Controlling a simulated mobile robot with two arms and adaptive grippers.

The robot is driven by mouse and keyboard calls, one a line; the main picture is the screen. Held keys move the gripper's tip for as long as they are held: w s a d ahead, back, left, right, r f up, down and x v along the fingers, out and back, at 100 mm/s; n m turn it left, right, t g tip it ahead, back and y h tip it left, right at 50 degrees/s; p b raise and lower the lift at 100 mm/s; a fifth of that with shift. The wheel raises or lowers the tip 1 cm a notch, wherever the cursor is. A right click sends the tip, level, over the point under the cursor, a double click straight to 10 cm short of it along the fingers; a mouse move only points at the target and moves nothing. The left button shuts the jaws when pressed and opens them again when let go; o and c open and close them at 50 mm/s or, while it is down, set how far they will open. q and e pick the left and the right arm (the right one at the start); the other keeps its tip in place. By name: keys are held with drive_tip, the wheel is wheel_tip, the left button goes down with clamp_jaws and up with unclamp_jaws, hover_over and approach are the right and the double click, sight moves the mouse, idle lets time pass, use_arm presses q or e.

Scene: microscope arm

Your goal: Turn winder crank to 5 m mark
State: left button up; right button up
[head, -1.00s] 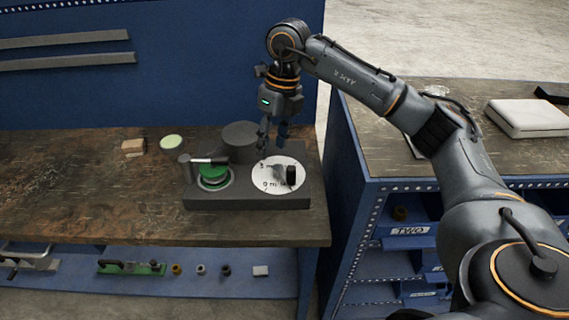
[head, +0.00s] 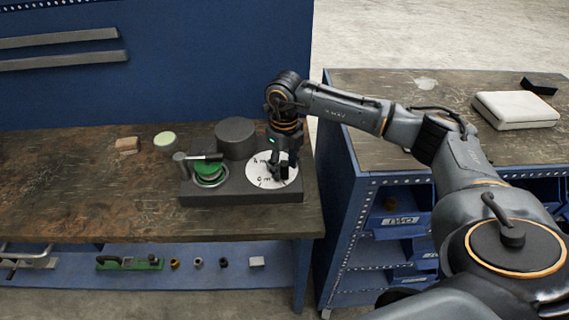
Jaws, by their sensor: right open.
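The winder is a dark grey base (head: 230,196) on the wooden workbench. A green spool (head: 208,172) sits in its left part, with a dark rod and a grey post beside it. A white dial (head: 262,176) with metre marks lies on its right part, partly hidden by my gripper. My right gripper (head: 280,171) points down over the right side of the dial. It is open, around or just above the dark crank knob, which is mostly hidden behind the fingers; I cannot tell whether they touch it. My left gripper is not in view.
A dark cylinder (head: 236,138) stands right behind the winder. A pale green-topped round piece (head: 165,140) and a small wooden block (head: 126,145) lie to the left. A second bench (head: 420,130) with a white case (head: 515,110) stands at right. The left bench top is mostly clear.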

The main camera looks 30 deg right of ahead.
drive_tip(key=shift+f, duration=0.35)
clamp_jaws()
